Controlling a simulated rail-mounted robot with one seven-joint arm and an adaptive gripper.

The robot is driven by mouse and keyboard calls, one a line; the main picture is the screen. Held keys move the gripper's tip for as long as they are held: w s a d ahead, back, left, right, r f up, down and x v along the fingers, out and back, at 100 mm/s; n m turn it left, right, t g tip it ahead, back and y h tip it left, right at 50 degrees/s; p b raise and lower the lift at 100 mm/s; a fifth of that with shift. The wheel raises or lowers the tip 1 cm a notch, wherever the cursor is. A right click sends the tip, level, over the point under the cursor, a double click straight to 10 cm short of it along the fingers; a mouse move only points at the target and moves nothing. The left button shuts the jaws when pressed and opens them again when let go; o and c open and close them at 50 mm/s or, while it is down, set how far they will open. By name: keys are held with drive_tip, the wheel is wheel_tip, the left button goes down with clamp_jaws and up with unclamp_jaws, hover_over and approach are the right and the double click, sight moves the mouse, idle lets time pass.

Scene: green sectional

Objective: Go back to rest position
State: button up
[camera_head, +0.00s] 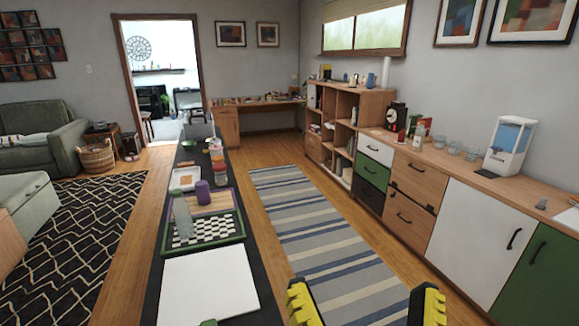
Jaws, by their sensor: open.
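My gripper (366,292) shows at the bottom edge of the head view, right of centre. Its two dark fingers with yellow toothed pads stand wide apart, and only floor and the striped rug show between them. It is open and empty. The rest of my arm is below the frame and hidden. The gripper appears to the right of the long dark table, apart from the things on it in the picture.
The dark table (262,312) carries a white board (208,284), a checkered tray (238,236), a green bottle (181,215) and a purple cup (202,193). A long cabinet (480,232) lines the right wall. The striped rug (310,228) between them is clear.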

wheel_tip(320, 180, up, 36)
drive_tip(key=n+p, duration=0.1)
drive_tip(key=p, duration=3.5)
drive_tip(key=shift+w, duration=0.2)
drive_tip(key=shift+r, duration=0.1)
